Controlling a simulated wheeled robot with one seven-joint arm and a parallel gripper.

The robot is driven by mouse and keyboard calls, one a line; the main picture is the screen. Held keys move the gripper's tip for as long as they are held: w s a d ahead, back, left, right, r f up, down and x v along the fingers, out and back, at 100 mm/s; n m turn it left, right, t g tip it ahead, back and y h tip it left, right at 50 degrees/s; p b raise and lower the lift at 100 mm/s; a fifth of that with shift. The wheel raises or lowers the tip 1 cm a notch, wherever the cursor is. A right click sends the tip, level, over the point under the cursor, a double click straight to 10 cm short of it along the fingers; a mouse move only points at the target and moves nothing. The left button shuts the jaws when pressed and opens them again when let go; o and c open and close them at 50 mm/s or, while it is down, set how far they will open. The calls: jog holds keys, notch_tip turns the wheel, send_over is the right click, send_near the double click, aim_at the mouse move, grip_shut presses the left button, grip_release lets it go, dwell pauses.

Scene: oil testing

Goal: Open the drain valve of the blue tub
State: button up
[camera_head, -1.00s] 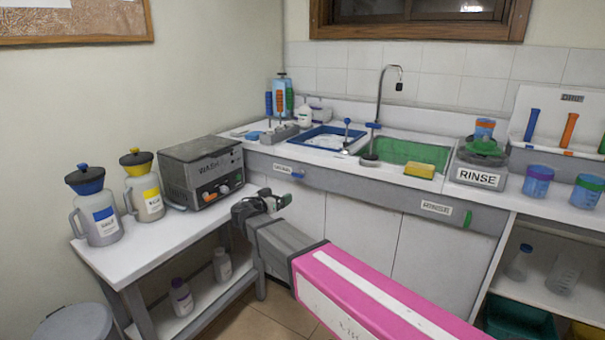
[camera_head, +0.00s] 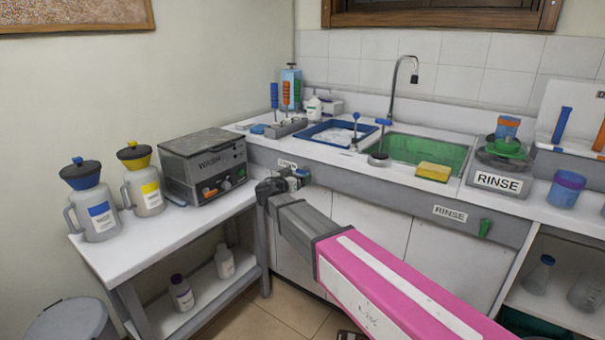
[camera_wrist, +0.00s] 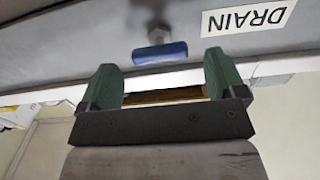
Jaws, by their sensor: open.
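The blue tub (camera_head: 316,143) is set in the counter, left of the green sink. Its drain valve has a blue handle (camera_wrist: 160,53) on the grey front panel beside a DRAIN label (camera_wrist: 248,20). In the wrist view the handle lies crosswise just beyond the fingertips, between their lines and apart from them. My gripper (camera_wrist: 160,82) is open and empty, with green fingers. In the head view my gripper (camera_head: 286,182) is at the counter front and largely hides the valve.
A green sink (camera_head: 425,150) with a yellow sponge (camera_head: 434,172) is to the right. Its green handle (camera_head: 484,228) is on the same panel. A WASH machine (camera_head: 205,167) and two jugs stand on the left side table (camera_head: 165,232).

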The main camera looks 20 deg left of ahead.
aim_at(301, 173)
jog(key=shift+x, duration=1.8)
jog(key=c, duration=0.9)
